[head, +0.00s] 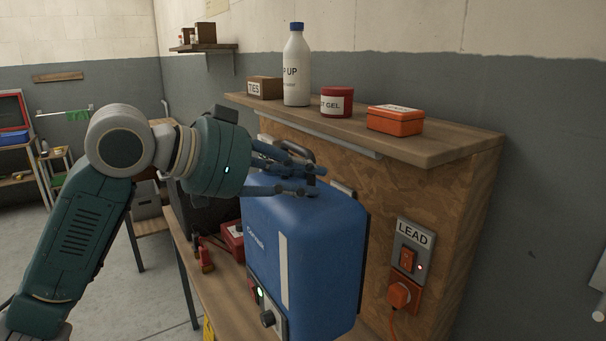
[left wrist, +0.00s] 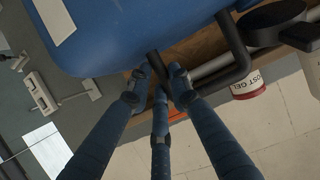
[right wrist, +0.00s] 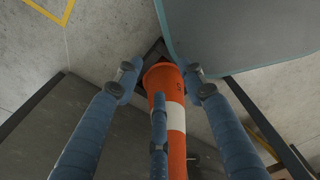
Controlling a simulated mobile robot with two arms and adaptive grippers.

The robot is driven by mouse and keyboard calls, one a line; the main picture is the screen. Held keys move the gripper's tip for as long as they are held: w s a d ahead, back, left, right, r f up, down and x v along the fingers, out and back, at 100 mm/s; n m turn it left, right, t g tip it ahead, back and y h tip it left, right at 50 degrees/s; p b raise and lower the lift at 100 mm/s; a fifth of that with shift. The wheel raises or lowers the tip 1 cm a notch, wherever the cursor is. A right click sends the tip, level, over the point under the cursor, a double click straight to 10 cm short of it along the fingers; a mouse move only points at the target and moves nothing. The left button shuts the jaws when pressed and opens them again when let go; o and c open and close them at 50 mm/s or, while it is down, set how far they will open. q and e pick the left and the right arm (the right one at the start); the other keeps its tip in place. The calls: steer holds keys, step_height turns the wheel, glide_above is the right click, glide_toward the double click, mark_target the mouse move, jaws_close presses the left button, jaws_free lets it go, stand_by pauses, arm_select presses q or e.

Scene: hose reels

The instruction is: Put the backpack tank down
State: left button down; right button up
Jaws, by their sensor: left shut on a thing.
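The blue backpack tank (head: 318,235) is upright at the centre of the head view, with a pale strip, a green light and a dark knob on its front. It also fills the top of the left wrist view (left wrist: 120,35). My left gripper (head: 300,180) is at the top of the tank, shut on its dark handle, which shows between the fingers in the left wrist view (left wrist: 157,66). The tank's underside is out of view, so I cannot tell whether it touches the bench.
A wooden bench (head: 222,298) lies below the tank, with a red box (head: 232,238) on it. A shelf (head: 440,148) with a bottle, a jar and boxes stands behind. An orange-and-white cone (right wrist: 177,140) stands below my right gripper.

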arm_select(q)
step_height(320, 180, down, 16)
steer(key=p, duration=0.2)
stand_by(0.4)
steer(key=shift+w+f, duration=0.1)
steer(key=shift+f, duration=0.05)
steer(key=c, duration=1.8)
jaws_free()
steer(key=shift+f, duration=0.35)
steer(key=shift+o, duration=1.1)
steer(key=shift+s, duration=0.2)
steer(key=shift+r, duration=0.15)
